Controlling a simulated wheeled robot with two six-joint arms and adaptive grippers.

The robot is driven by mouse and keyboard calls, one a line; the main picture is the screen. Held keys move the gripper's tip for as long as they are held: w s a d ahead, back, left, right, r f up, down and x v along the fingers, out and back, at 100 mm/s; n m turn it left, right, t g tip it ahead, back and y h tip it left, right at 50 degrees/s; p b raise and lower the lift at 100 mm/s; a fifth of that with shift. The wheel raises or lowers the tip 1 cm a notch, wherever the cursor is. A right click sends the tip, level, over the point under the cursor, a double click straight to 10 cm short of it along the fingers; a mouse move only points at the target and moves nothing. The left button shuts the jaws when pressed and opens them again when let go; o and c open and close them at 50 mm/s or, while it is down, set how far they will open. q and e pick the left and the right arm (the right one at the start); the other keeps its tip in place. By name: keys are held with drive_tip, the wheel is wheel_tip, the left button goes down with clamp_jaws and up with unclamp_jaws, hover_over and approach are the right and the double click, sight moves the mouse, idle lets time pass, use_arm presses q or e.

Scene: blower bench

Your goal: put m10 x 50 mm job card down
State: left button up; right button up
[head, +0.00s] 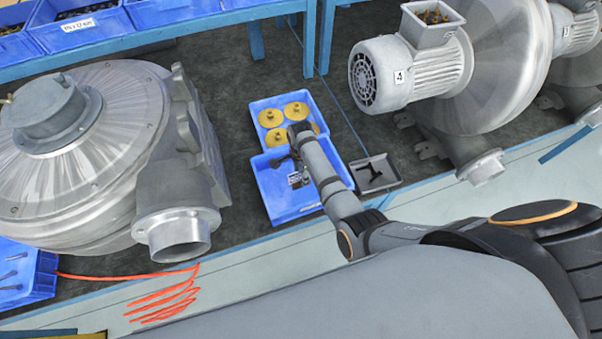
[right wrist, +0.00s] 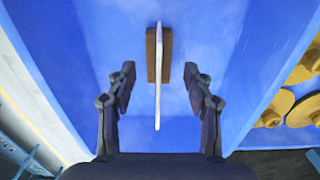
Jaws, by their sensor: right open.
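The job card (head: 296,180) is a small white card with dark print, in the front blue tray (head: 276,213). In the right wrist view the card (right wrist: 158,85) shows edge-on as a thin white strip, with a brown block (right wrist: 151,56) at its upper part. My right gripper (head: 290,170) is over this tray. In the right wrist view my right gripper (right wrist: 160,84) is open, one finger on each side of the card, with a visible gap on both sides. Whether the card touches the tray floor is hard to tell. My left gripper is not in view.
Brass discs (head: 271,117) lie in the blue tray behind. A small grey tray (head: 376,174) with a dark tool stands to the right. Large metal blowers stand at left (head: 90,150) and right (head: 440,70). An orange coiled cable (head: 165,297) lies at front left.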

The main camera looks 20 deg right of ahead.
wheel_tip(320, 180, up, 9)
drive_tip(key=p, duration=0.6)
drive_tip(key=shift+r, duration=0.35)
